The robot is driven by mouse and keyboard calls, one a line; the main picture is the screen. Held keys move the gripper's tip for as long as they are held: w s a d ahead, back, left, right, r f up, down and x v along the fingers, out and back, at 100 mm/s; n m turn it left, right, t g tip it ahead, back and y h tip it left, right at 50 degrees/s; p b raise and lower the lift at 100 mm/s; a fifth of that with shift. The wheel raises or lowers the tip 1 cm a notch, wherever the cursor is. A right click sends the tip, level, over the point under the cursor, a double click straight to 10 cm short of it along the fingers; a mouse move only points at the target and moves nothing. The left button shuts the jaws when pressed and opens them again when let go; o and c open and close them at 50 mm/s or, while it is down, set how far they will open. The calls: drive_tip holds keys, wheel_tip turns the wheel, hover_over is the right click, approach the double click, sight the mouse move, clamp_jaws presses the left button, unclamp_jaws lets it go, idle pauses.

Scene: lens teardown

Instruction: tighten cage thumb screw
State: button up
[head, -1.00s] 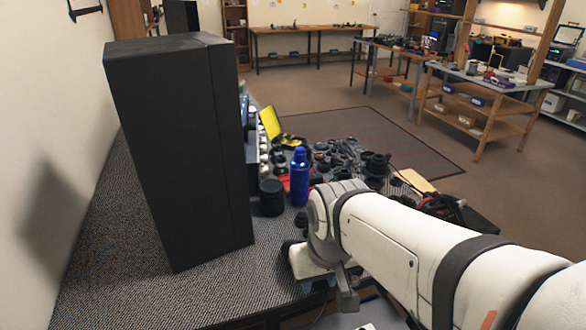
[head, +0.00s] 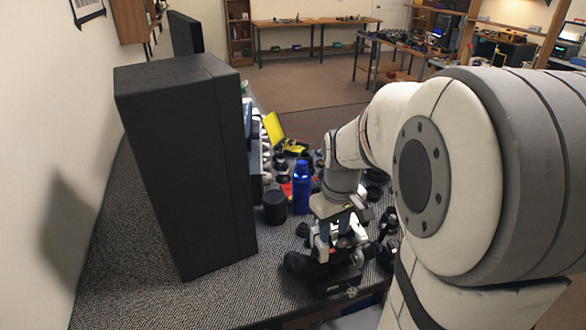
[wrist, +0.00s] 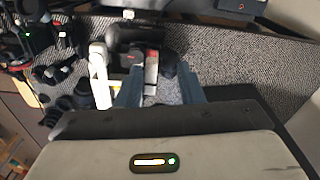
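A small apparatus with a black base (head: 330,284) and pale uprights stands at the table's front edge in the head view. A small silvery knob (head: 352,292) shows at its front; I cannot tell whether it is the cage thumb screw. My gripper (head: 341,232) points down over the apparatus. In the wrist view my gripper (wrist: 160,82) has its two blue-grey fingers apart. A pale upright (wrist: 99,72) is left of the fingers, and a white and red part (wrist: 151,70) shows between them. Contact cannot be made out, and the gripper body hides the near side.
A tall black box (head: 185,170) stands left on the grey textured table (head: 125,270). A blue bottle (head: 302,187) and a dark cylinder (head: 275,207) stand behind the apparatus. Several dark lens parts crowd around it. The table's front left is clear.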

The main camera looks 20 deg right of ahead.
sight(341, 243)
drive_tip(key=d, duration=0.1)
drive_tip(key=w+d+p, duration=0.1)
drive_tip(key=d, duration=0.1)
drive_tip(key=shift+w+r+g, duration=0.3)
drive_tip(key=shift+w+r, duration=0.05)
drive_tip(key=shift+w, duration=0.05)
drive_tip(key=shift+w+d+f+n, duration=0.15)
drive_tip(key=shift+d+f+n, duration=0.05)
drive_tip(key=shift+d+n, duration=0.1)
wheel_tip(341, 243, down, 8)
drive_tip(key=shift+r+p, duration=0.1)
drive_tip(key=shift+p, duration=0.6)
drive_tip(key=c, duration=0.7)
